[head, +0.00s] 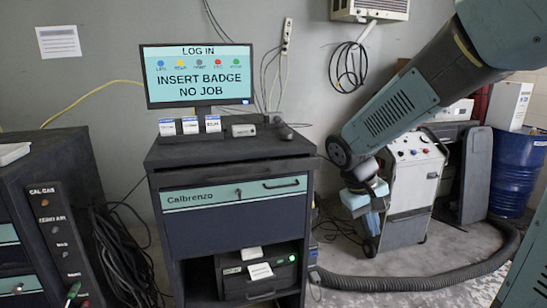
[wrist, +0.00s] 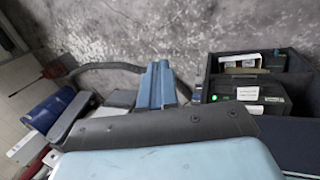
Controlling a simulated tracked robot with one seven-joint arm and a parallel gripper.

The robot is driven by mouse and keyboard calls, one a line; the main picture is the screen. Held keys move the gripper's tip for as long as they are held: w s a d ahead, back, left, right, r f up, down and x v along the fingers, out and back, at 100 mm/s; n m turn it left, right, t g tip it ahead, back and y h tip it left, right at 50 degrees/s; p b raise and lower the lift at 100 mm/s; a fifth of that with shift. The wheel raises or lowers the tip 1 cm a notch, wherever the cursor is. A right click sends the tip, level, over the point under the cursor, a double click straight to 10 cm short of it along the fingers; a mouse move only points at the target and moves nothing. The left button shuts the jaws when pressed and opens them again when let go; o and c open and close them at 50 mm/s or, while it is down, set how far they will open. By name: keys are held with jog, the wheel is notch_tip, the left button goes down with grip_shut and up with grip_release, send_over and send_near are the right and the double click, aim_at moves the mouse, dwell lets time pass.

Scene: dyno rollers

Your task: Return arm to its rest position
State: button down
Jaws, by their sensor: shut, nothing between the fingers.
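My arm comes in from the upper right of the head view, over the floor to the right of the dark Calbrenzo cabinet (head: 237,222). My gripper (head: 371,226) hangs fingers down in front of the white wheeled unit (head: 413,185). In the wrist view my gripper (wrist: 160,72) shows two blue fingers side by side, closed together with nothing seen between them. The monitor (head: 197,77) on the cabinet reads "INSERT BADGE NO JOB". Three small badge-like cards (head: 190,125) stand below it.
A thick grey hose (head: 420,281) lies on the floor below my gripper. A blue drum (head: 515,170) stands at the right. A dark cabinet with a gas panel (head: 58,235) is at the left. An open shelf holds a dark device (head: 260,275). Cables (head: 122,255) hang between the cabinets.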

jog(key=s+r+m+t+y, duration=0.2)
jog(key=s+r+t+y, duration=0.2)
jog(key=s+r, duration=0.7)
jog(key=shift+s+d+t, duration=0.4)
jog(key=shift+s+t, duration=0.1)
jog(key=shift+t, duration=0.2)
dwell(1.4)
